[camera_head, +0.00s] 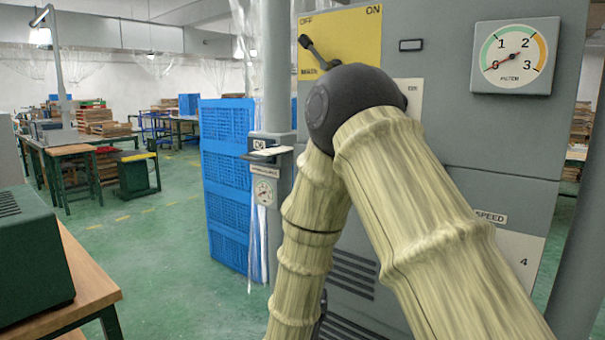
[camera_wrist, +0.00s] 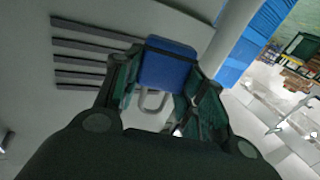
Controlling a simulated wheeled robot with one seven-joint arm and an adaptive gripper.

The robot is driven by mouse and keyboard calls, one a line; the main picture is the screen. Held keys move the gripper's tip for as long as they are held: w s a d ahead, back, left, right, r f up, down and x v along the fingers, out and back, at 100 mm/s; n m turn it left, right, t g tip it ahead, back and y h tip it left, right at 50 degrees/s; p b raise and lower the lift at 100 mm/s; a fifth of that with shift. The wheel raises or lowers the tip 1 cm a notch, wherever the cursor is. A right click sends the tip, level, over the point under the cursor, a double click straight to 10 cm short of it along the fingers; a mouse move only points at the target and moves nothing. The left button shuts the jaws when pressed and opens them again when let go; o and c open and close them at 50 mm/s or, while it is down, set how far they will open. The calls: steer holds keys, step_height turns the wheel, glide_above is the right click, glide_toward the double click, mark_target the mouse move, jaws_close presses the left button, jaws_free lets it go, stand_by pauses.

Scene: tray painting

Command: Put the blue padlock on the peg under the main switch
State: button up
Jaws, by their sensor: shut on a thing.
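The blue padlock (camera_wrist: 168,66) is in the wrist view, between the fingertips of my gripper (camera_wrist: 166,75). My gripper is shut on its body, and its grey shackle (camera_wrist: 152,101) points back toward the palm. The padlock appears held in front of the grey cabinet's vented panel. In the head view the main switch (camera_head: 320,52) is a dark lever on a yellow plate marked OFF and ON. The peg under it is not visible; my arm covers the area just below the plate. My gripper and the padlock do not show in the head view.
The grey cabinet (camera_head: 455,135) carries a filter gauge (camera_head: 514,56) at upper right. A grey post (camera_head: 277,70) with a small shelf and blue crates (camera_head: 228,180) stand left of it. A wooden bench (camera_head: 88,268) is at lower left. Green floor between them is open.

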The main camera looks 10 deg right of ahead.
step_height(320, 180, up, 45)
steer(key=w+a+m+g+h+p, duration=0.1)
steer(key=m+g+h+p, duration=0.4)
steer(key=p, duration=2.8)
steer(key=g+h, duration=0.2)
steer(key=g, duration=0.1)
steer(key=shift+a, duration=0.3)
steer(key=shift+w+d, duration=0.1)
steer(key=shift+w, duration=0.05)
steer(key=w+d+f+b, duration=0.1)
steer(key=w+d, duration=0.4)
steer(key=d, duration=0.2)
steer(key=shift+w+f+b, duration=0.15)
steer(key=shift+w+b, duration=0.1)
steer(key=shift+b, duration=0.1)
steer(key=o, duration=1.2)
steer(key=shift+c, duration=0.2)
